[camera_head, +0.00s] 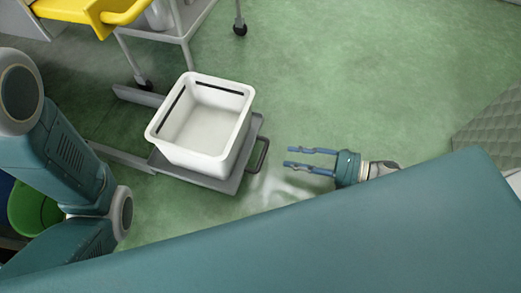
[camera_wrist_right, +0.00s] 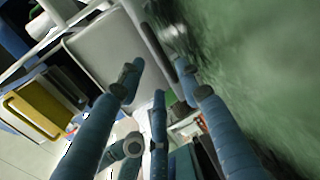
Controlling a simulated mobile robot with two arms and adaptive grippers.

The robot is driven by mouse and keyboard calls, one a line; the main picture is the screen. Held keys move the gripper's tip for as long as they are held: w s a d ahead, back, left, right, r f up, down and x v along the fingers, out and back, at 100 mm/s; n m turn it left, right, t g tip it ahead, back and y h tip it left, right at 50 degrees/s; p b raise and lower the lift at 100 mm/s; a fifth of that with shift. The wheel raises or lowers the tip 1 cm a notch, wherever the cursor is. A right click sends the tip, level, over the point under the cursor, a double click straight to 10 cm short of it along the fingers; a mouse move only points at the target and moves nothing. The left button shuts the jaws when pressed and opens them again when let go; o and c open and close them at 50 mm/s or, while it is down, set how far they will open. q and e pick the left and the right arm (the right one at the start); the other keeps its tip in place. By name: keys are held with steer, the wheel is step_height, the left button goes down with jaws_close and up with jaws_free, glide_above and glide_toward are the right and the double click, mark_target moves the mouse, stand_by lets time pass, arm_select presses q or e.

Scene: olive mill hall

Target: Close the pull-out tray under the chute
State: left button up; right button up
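The grey pull-out tray (camera_head: 225,183) is out on its two rails, carrying a white square bin (camera_head: 200,152) that looks empty. The tray's dark loop handle (camera_head: 262,156) faces right. The yellow chute (camera_head: 92,12) is at the top left. My right gripper (camera_head: 288,157) is open and empty, its fingers pointing left at the handle with a small gap. In the right wrist view the open fingers (camera_wrist_right: 158,73) point towards a grey panel (camera_wrist_right: 105,48), probably the bin or tray side, with a dark bar near them. My left gripper is out of the picture.
A grey wheeled stand (camera_head: 185,30) is at the top, with a caster near the tray's rear. A green bucket (camera_head: 35,208) is at the far left behind my left arm. Green floor right of the tray is open, up to a grey quilted mat (camera_head: 492,125).

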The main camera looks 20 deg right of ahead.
mark_target(263, 153)
steer(key=b+x, duration=0.4)
steer(key=x, duration=0.5)
steer(key=shift+w+a+f, duration=0.1)
steer(key=shift+a+f, duration=0.05)
steer(key=shift+a, duration=0.05)
steer(key=shift+w+a, duration=0.35)
steer(key=shift+a, duration=0.15)
jaws_close()
